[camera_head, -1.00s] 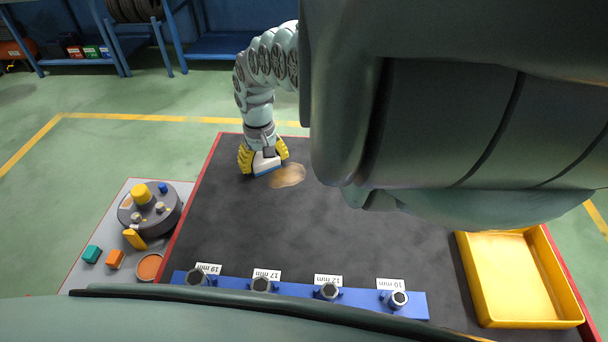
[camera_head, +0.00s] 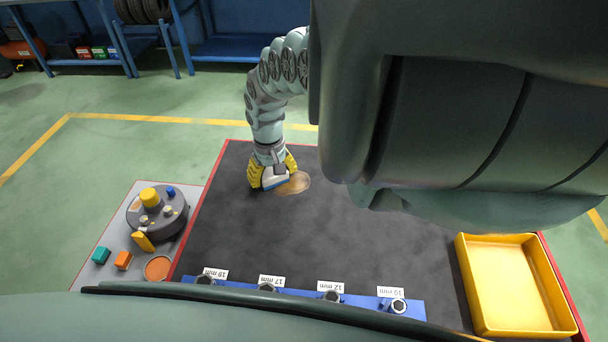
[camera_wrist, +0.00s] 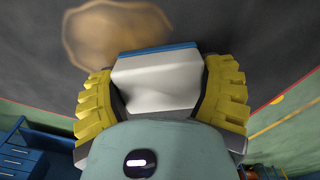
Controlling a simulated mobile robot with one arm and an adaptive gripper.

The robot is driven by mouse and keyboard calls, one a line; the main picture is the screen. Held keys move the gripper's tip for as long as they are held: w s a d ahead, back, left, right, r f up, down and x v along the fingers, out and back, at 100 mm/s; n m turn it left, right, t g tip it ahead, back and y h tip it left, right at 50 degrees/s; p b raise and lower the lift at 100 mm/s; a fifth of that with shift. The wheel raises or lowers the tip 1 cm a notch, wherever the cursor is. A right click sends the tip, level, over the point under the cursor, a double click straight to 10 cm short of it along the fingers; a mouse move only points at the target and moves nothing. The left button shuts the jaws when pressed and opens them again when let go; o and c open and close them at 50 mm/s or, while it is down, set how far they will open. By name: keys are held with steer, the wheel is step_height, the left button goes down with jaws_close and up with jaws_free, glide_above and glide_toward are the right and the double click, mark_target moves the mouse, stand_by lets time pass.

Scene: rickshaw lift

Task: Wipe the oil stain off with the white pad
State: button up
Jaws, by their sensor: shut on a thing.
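My gripper (camera_head: 273,173) has yellow ribbed fingers and is shut on the white pad (camera_head: 274,181), which has a blue edge along its bottom. In the wrist view the pad (camera_wrist: 158,82) sits between both fingers of my gripper (camera_wrist: 160,98), with its blue edge facing the stain. The oil stain (camera_head: 296,183) is a brown blotch on the dark mat, just right of the pad and partly behind it. In the wrist view the stain (camera_wrist: 112,35) lies beyond the blue edge, to the upper left. I cannot tell whether the pad touches the mat.
The dark tabletop (camera_head: 300,235) is clear around the stain. A blue socket rail (camera_head: 360,300) runs along the near edge. A yellow tray (camera_head: 515,285) stands at right. A grey panel (camera_head: 105,270) with a round device (camera_head: 160,215) and small blocks lies at left.

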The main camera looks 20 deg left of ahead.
mark_target(320, 188)
steer(key=shift+w+d+f, duration=0.1)
steer(key=shift+w+d, duration=0.1)
steer(key=shift+d, duration=0.3)
steer(key=shift+w+d, duration=0.2)
steer(key=shift+d, duration=0.25)
steer(key=shift+w+d+p, duration=0.25)
steer(key=shift+d+p, duration=0.5)
steer(key=shift+d, duration=0.45)
steer(key=shift+w+d+p, duration=0.3)
steer(key=shift+w+d, duration=0.05)
steer(key=shift+d, duration=0.85)
steer(key=shift+w+d+p, duration=0.35)
steer(key=shift+w+d, duration=0.05)
steer(key=shift+d, duration=0.85)
steer(key=shift+w+d+p, duration=0.3)
steer(key=shift+w+d, duration=0.05)
steer(key=shift+d, duration=0.85)
steer(key=shift+s+d+p, duration=0.15)
steer(key=shift+s+p, duration=0.2)
steer(key=shift+s, duration=0.45)
